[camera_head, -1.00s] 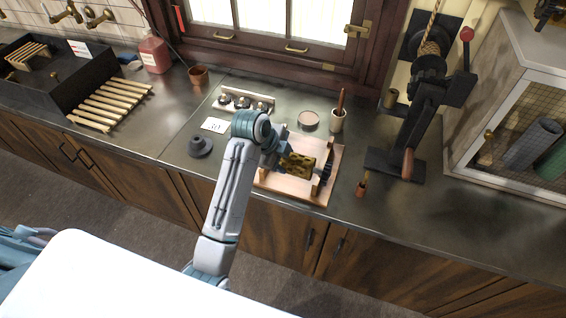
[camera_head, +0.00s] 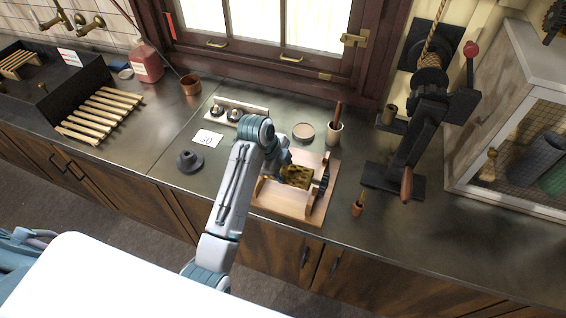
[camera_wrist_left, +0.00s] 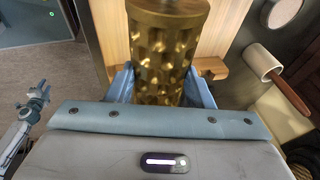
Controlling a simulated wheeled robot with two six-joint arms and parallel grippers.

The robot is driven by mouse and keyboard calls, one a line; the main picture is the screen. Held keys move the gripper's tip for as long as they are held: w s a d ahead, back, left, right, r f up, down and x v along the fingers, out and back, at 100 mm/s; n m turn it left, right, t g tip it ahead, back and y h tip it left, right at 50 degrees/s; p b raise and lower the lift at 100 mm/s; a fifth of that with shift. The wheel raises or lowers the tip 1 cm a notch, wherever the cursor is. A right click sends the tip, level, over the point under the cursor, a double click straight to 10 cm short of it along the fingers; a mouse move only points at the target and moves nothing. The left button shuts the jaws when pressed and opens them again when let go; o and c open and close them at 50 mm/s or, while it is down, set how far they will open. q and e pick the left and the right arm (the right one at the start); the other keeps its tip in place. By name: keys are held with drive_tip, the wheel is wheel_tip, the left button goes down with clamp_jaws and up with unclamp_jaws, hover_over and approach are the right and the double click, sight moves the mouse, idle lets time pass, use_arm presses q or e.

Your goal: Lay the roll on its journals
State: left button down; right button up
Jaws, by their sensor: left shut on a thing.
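The roll is a brass cylinder with a dimpled surface (camera_head: 298,177). My left gripper (camera_head: 287,172) is shut on the roll over the wooden stand (camera_head: 283,206). In the left wrist view the roll (camera_wrist_left: 165,48) lies between the two blue fingers, and its smooth end band points away from me. The stand has upright wooden supports, with a dark toothed part at its right side. I cannot tell whether the roll touches the supports; my arm hides part of the stand. A small bluish arm end, seemingly my right gripper (camera_wrist_left: 39,94), shows at the left edge of the wrist view.
Behind the stand are a round lid-like disc (camera_head: 303,131) and a pale cup with a brown handle (camera_head: 334,133). A dark flanged piece (camera_head: 189,162) sits left.

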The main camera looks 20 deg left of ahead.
use_arm(q)
drive_tip(key=shift+f, duration=2.05)
drive_tip(key=shift+f+b, duration=0.45)
drive_tip(key=shift+f, duration=0.25)
use_arm(e)
drive_tip(key=shift+a+f, duration=0.35)
drive_tip(key=shift+f, duration=0.2)
drive_tip(key=shift+d, duration=0.1)
